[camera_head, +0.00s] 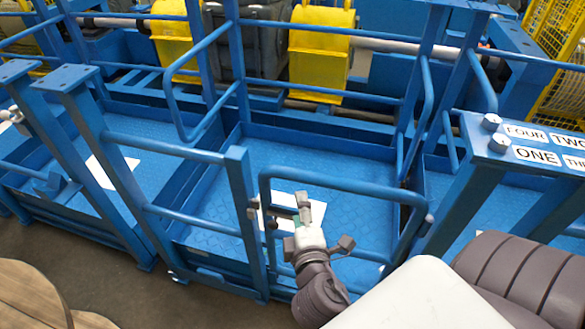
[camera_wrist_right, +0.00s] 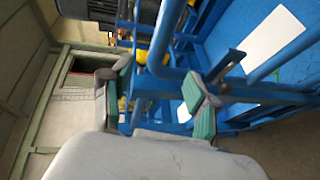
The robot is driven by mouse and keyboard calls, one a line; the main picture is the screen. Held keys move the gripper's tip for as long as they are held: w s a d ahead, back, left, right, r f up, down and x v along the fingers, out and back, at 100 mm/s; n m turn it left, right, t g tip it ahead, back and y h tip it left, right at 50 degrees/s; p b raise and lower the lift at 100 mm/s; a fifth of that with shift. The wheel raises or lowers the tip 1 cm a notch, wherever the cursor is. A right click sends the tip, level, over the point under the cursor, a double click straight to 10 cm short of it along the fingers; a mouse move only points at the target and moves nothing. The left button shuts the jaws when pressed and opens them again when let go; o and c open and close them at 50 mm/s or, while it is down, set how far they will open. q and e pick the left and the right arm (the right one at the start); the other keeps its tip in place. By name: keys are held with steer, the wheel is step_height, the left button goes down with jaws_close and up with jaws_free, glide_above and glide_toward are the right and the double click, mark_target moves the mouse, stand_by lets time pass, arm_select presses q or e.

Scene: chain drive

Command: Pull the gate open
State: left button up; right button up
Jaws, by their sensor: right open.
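The gate (camera_head: 340,186) is a blue tubular frame at the front of a blue walkway, with its right side beside a post. A blue post (camera_head: 245,205) stands close to its left end. My right gripper (camera_head: 303,215) is at the gate's left end, with its fingers apart. In the right wrist view, a blue bar of the gate (camera_wrist_right: 166,62) passes between the two green-padded fingers of the gripper (camera_wrist_right: 160,80). I cannot tell whether either finger touches the bar. My left gripper is not in view.
A blue post with knobs and number labels (camera_head: 535,148) stands at the right. Blue railings (camera_head: 165,145) run along the walkway's left part. White sheets lie on the blue floor (camera_head: 350,160). Yellow covers (camera_head: 320,45) stand behind. A round wooden top (camera_head: 30,297) is at the lower left.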

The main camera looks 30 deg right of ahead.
mark_target(293, 178)
steer(key=p+x, duration=0.3)
steer(key=x, duration=0.9)
steer(key=shift+w+r+p, duration=0.1)
steer(key=shift+p, duration=0.2)
steer(key=shift+w+d+f, duration=0.25)
steer(key=shift+w+d, duration=0.05)
steer(key=shift+w, duration=0.3)
steer(key=shift+c, duration=0.4)
jaws_close()
